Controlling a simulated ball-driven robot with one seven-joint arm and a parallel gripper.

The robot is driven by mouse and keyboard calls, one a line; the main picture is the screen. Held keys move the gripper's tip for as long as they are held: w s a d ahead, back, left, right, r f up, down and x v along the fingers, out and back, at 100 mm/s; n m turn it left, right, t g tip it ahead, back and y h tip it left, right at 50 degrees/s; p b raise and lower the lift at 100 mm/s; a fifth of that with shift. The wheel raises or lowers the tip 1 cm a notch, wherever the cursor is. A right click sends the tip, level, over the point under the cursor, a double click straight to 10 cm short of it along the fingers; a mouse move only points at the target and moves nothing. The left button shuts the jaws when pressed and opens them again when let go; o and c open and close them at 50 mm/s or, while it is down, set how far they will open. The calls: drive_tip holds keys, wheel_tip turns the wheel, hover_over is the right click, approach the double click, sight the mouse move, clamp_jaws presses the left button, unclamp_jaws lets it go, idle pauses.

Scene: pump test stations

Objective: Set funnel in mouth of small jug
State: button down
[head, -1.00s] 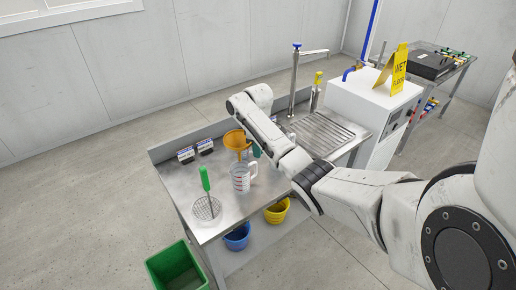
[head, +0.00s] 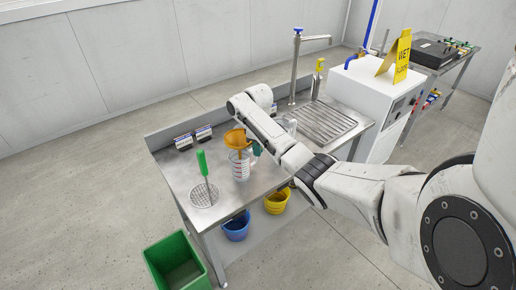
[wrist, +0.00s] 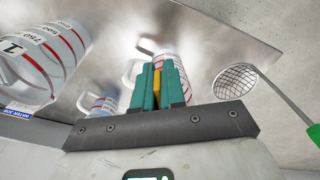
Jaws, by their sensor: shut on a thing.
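My gripper (head: 255,150) has teal fingers, shut on the edge of an orange funnel (head: 233,139). In the wrist view a strip of the funnel (wrist: 157,78) shows between the fingers (wrist: 160,88). The funnel is upright over a clear jug with red marks (head: 240,168), which stands on the steel bench. The funnel's lower part overlaps the jug's mouth in the head view; whether it touches the rim I cannot tell. This jug (wrist: 174,62) also shows behind the fingers in the wrist view.
The wrist view shows a large marked jug (wrist: 45,58) and another jug (wrist: 103,105). A green-handled tool (head: 203,166) stands by the round drain grate (head: 203,196). A tap (head: 296,65) rises behind. Buckets (head: 236,228) sit below the bench (head: 192,222).

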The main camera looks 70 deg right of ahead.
drive_tip(key=shift+f+b, duration=1.5)
drive_tip(key=shift+f, duration=0.75)
drive_tip(key=c, duration=0.7)
unclamp_jaws()
drive_tip(key=shift+o, duration=0.2)
drive_tip(key=shift+r+p, duration=3.9)
drive_tip(key=shift+r, duration=0.15)
